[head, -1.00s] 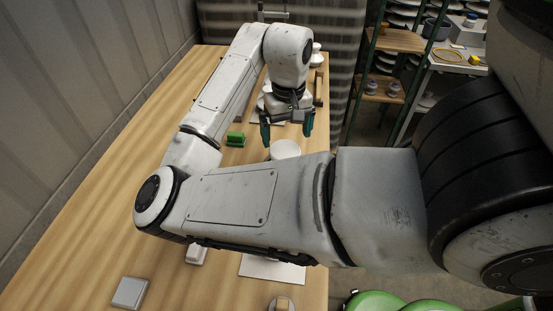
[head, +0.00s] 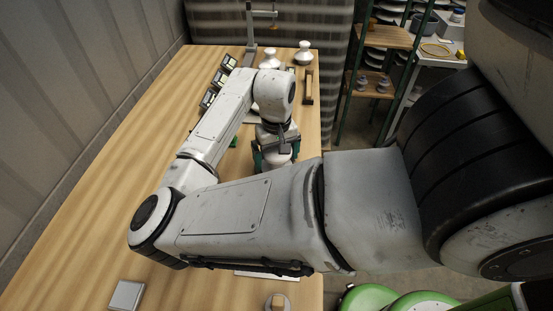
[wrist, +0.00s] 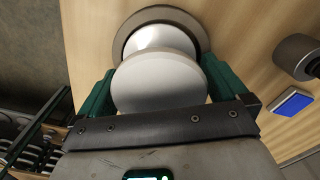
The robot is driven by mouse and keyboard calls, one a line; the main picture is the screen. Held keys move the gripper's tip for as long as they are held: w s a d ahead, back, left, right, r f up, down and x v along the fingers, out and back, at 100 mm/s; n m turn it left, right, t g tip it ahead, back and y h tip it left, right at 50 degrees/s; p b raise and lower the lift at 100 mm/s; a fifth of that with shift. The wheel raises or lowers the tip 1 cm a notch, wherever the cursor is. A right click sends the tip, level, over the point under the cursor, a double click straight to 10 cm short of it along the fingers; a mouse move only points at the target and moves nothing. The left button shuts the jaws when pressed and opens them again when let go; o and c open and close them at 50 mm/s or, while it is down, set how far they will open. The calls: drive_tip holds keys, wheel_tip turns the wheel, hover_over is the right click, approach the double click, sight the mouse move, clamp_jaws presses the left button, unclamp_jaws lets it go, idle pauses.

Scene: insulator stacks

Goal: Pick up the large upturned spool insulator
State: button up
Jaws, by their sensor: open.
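The large spool insulator (wrist: 160,82) is white and glossy, with a wide round flange facing the wrist camera and a narrower waist behind it. It stands on a grey-brown round base (wrist: 192,28) on the wooden table. My gripper (wrist: 158,92) is open, with one green finger on each side of the spool; I cannot tell whether either touches it. In the head view my gripper (head: 274,158) is low over the table's right part, with the white spool (head: 278,150) showing between its fingers. My forearm hides the area in front of it.
A hook stand (head: 250,40) and dark framed pieces (head: 218,82) are at the back. A grey cylinder (wrist: 296,56) and blue block (wrist: 293,102) lie beside the spool.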

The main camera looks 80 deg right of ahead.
drive_tip(key=shift+c, duration=0.5)
drive_tip(key=shift+r, duration=0.1)
drive_tip(key=c, duration=1.2)
drive_tip(key=shift+c, duration=0.2)
